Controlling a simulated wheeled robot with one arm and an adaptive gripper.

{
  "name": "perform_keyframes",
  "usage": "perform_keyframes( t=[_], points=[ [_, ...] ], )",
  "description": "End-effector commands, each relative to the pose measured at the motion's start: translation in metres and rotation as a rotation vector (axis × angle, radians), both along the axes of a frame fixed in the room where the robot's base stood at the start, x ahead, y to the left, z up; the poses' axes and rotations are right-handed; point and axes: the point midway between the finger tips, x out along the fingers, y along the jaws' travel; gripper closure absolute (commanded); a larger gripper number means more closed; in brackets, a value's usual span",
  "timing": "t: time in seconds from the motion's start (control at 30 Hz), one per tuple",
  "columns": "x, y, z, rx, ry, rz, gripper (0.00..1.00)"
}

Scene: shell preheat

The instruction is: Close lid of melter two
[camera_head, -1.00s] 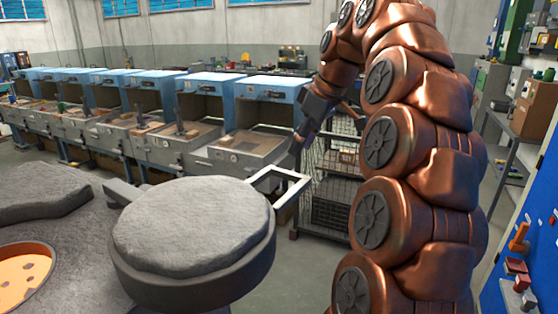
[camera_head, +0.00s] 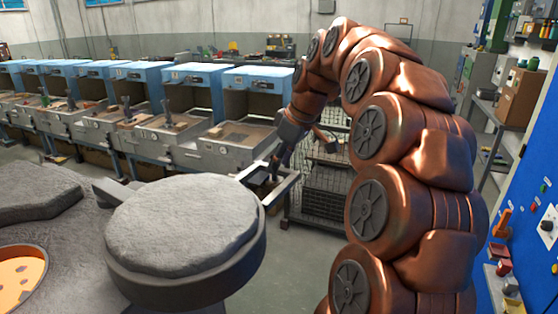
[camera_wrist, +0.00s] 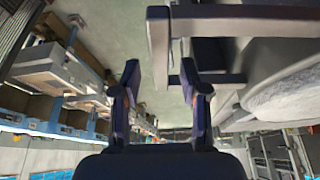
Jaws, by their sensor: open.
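A round grey lid (camera_head: 185,225) with a rough stony top is swung out to the right of an open melter mouth (camera_head: 15,278), which glows orange. The lid's pale, frame-shaped handle (camera_head: 283,189) sticks out at its far right side. My gripper (camera_head: 275,172) points down at this handle, its tips partly hidden by the bars. In the wrist view my gripper (camera_wrist: 160,78) is open, and the handle's end bar (camera_wrist: 158,48) shows near the fingertips. The right finger overlaps a side bar; I cannot tell whether they touch. The lid's edge (camera_wrist: 285,98) shows at right.
Another grey slab (camera_head: 35,195) lies on the melter top (camera_head: 75,250) at left. Blue-topped workstations (camera_head: 195,110) line the back. A wire-mesh rack (camera_head: 325,190) stands just behind my gripper. A blue panel (camera_head: 535,220) is at right. Floor is clear beyond the lid.

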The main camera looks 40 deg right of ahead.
Motion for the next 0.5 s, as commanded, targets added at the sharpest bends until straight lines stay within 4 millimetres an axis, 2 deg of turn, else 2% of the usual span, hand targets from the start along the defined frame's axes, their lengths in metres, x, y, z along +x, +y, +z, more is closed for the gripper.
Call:
perform_keyframes(
  t=[0.23, 0.5],
  points=[
    [0.002, 0.0018, -0.0083, 0.002, 0.002, 0.0, 0.56],
    [0.0026, 0.0018, -0.0092, 0.001, 0.001, -0.001, 0.56]
  ],
)
